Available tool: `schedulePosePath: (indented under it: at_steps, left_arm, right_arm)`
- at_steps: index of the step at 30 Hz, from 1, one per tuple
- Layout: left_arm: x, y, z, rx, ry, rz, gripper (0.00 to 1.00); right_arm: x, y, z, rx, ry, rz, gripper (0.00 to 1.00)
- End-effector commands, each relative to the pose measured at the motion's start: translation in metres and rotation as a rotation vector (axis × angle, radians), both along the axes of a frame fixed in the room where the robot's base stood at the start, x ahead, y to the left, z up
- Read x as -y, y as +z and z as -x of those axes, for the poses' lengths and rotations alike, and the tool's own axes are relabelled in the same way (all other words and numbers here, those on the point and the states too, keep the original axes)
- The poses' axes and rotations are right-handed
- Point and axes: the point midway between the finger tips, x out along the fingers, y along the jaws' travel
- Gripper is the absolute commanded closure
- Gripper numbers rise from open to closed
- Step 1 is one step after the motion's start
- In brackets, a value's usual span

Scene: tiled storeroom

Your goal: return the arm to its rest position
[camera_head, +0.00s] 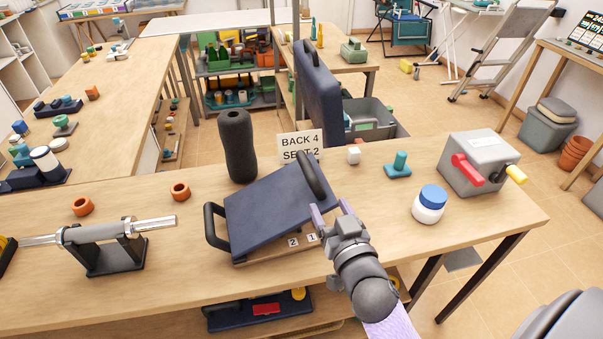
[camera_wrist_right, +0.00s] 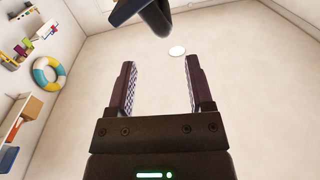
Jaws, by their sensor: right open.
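My right gripper (camera_head: 331,213) is open and empty in the head view. It is above the front edge of the table, in front of a dark blue padded seat (camera_head: 270,212) with black handles. Whether it touches the seat's front corner I cannot tell. In the right wrist view, the two jaws (camera_wrist_right: 161,90) stand wide apart with nothing between them. They point toward a pale ceiling, and a dark, blurred shape with a black handle (camera_wrist_right: 155,15) hangs in at the top. My left gripper is not in view.
A sign (camera_head: 300,147) and a dark roller (camera_head: 237,145) stand behind the seat. A blue-lidded jar (camera_head: 429,204), a teal piece (camera_head: 398,167) and a grey box with red and yellow handles (camera_head: 480,160) stand on the right. A bar on a stand (camera_head: 100,240) is on the left.

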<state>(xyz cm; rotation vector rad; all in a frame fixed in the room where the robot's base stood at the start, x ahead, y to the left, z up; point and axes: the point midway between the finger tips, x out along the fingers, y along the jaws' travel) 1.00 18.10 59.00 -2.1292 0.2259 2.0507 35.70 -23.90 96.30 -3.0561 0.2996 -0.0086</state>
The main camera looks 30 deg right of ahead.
Motion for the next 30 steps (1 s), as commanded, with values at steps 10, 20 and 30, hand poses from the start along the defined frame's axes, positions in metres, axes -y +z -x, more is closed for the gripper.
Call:
schedulePosePath:
  at_steps: [10,20,30]
  left_arm:
    - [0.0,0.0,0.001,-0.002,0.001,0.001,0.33]
    - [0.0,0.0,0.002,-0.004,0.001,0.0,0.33]
    - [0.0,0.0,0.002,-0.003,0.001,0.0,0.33]
  right_arm:
    - [-0.017,-0.051,0.048,-0.511,-0.06,-0.009,0.33]
    - [-0.08,-0.089,0.157,-1.188,0.238,0.041,0.33]
    - [-0.094,-0.18,0.185,-1.382,0.353,0.068,0.33]
